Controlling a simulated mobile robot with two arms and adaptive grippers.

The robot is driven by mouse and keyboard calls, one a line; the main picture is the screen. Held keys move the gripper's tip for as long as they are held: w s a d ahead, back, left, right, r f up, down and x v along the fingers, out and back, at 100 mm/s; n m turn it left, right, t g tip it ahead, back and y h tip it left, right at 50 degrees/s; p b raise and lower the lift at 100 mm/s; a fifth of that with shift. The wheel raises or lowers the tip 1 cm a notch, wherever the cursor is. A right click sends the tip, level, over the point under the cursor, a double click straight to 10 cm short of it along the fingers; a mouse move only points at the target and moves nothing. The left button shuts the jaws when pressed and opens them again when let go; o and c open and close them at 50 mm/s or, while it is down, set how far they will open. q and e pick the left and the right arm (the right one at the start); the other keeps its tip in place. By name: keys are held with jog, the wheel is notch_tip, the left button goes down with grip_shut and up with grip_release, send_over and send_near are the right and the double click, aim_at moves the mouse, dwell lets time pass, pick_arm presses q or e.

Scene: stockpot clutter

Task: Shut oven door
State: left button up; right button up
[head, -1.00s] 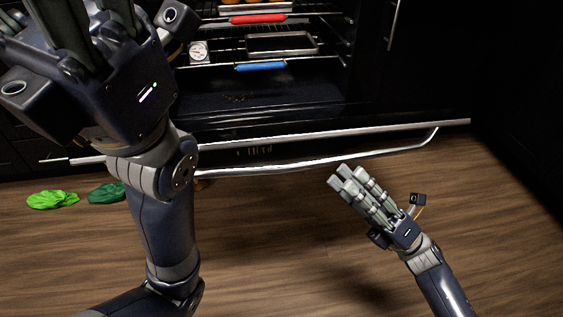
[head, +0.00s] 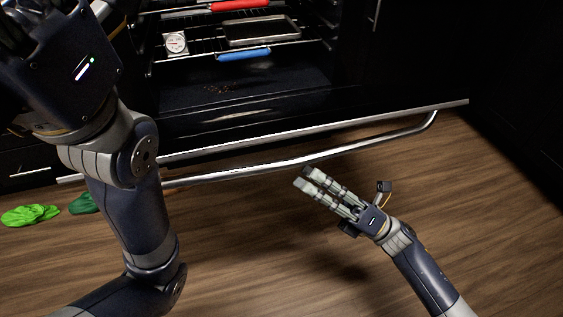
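The oven (head: 240,90) stands at the top of the head view with its inside exposed. Its door is folded down and open, with a long silver handle bar (head: 290,163) along the near edge. My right gripper (head: 307,178) is just below the handle, over the floor, with its fingers extended toward the bar. It holds nothing, and a small gap seems to separate its fingertips from the bar. My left gripper (head: 20,35) is raised at the upper left, partly cut off by the frame edge, and its fingers are dark and unclear. My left forearm hides the left part of the door.
Inside the oven are racks with a red grip (head: 240,6) and a blue grip (head: 243,55), a metal tray (head: 262,32) and a round dial thermometer (head: 176,42). Crumbs (head: 220,89) lie on the oven floor. Floor at right is clear.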

aim_at(284, 159)
jog(key=b+x, duration=0.1)
jog(key=x, duration=0.6)
jog(key=shift+a+r+b, duration=0.15)
jog(key=shift+b, duration=0.2)
grip_shut()
